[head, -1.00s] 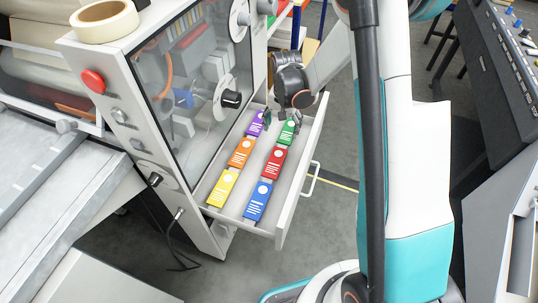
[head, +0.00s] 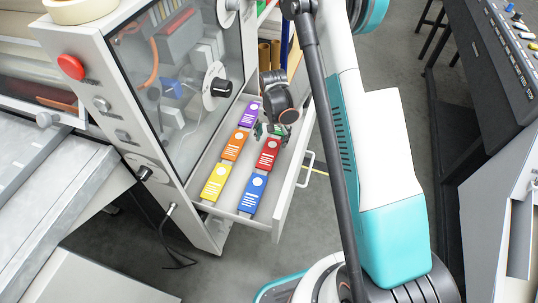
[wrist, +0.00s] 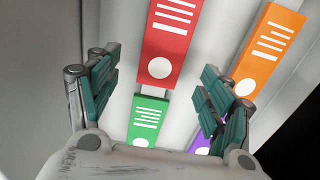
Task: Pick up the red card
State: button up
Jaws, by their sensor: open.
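The red card (head: 267,153) lies in the open drawer (head: 283,200), in its right row between the blue card (head: 253,193) and the green card (wrist: 149,122). In the wrist view the red card (wrist: 167,42) is at the top middle, beyond the fingertips. My gripper (head: 270,130) is open and empty above the drawer, at the far end of the red card. Its green-padded fingers (wrist: 158,88) stand either side of the green card and the red card's near end in the wrist view. My gripper mostly hides the green card in the head view.
Yellow (head: 215,183), orange (head: 235,145) and purple (head: 249,114) cards form the left row. The cabinet (head: 160,110) with a glass front stands close on the left. The drawer's right wall and handle (head: 306,170) border the right row.

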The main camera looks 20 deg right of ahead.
aim_at(271, 147)
jog(key=f+b, duration=0.1)
jog(key=f, duration=0.1)
jog(key=f+b, duration=0.1)
jog(key=f, duration=0.2)
jog(key=shift+a, duration=0.2)
jog(key=shift+r, duration=0.15)
jog(key=c, duration=0.9)
jog(key=shift+r, duration=0.1)
jog(key=shift+c, duration=0.2)
